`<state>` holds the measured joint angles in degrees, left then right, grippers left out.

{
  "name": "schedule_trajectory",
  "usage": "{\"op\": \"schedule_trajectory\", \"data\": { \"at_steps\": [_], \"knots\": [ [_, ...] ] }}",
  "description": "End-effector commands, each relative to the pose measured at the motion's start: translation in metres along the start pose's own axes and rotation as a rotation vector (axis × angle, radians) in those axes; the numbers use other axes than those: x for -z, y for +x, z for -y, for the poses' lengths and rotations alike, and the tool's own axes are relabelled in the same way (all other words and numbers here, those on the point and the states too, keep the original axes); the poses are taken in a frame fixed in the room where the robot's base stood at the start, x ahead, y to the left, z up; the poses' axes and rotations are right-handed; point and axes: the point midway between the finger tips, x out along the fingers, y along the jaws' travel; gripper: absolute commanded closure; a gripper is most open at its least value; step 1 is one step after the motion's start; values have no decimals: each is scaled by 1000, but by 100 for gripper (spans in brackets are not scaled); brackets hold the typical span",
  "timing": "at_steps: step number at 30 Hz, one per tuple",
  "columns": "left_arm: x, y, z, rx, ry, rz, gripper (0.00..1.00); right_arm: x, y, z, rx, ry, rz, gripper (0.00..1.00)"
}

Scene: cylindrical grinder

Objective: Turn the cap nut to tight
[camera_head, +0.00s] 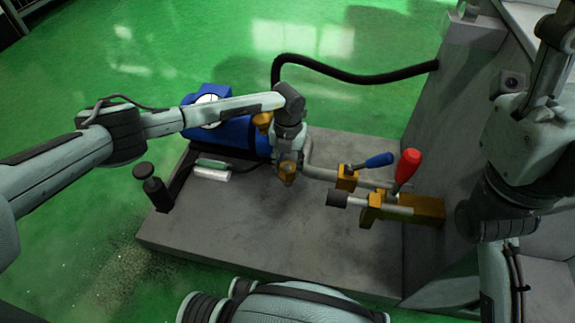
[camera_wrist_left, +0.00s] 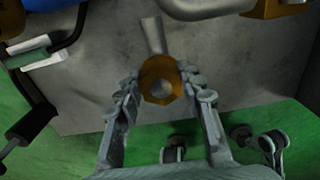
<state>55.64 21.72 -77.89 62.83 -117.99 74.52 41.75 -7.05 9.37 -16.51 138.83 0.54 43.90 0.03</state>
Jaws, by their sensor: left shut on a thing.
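The cap nut is a brass-coloured hex piece with a round hole, seen in the left wrist view (camera_wrist_left: 162,82) at the end of a grey pipe (camera_wrist_left: 153,35). My left gripper (camera_wrist_left: 162,90) has one finger on each side of the nut and is shut on it. In the head view the gripper (camera_head: 287,163) points down over the base plate, and the nut (camera_head: 288,178) shows at its fingertips. The gripper hides part of the nut and pipe. My right arm is at the right edge of the head view; its gripper is not seen.
A blue unit with a gauge (camera_head: 228,128) stands behind my left gripper. To the right are a blue-handled valve (camera_head: 378,160) and a red-handled valve (camera_head: 406,168). A black hose (camera_head: 350,77) arches behind. The plate's front area (camera_head: 270,240) is clear.

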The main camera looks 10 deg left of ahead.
Motion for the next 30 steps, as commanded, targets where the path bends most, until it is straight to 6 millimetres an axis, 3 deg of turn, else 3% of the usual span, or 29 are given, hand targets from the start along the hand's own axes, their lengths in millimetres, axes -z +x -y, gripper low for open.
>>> {"op": "schedule_trajectory", "data": {
  "at_steps": [15, 30],
  "knots": [
    [0, 0, 2, -1, 410, 1, 91, -3, -1, 0, 2, 0, 4, 60],
    [0, 0, 2, 0, 539, 1, 91, -2, 1, 0, 10, -3, -6, 60]
  ]
}}
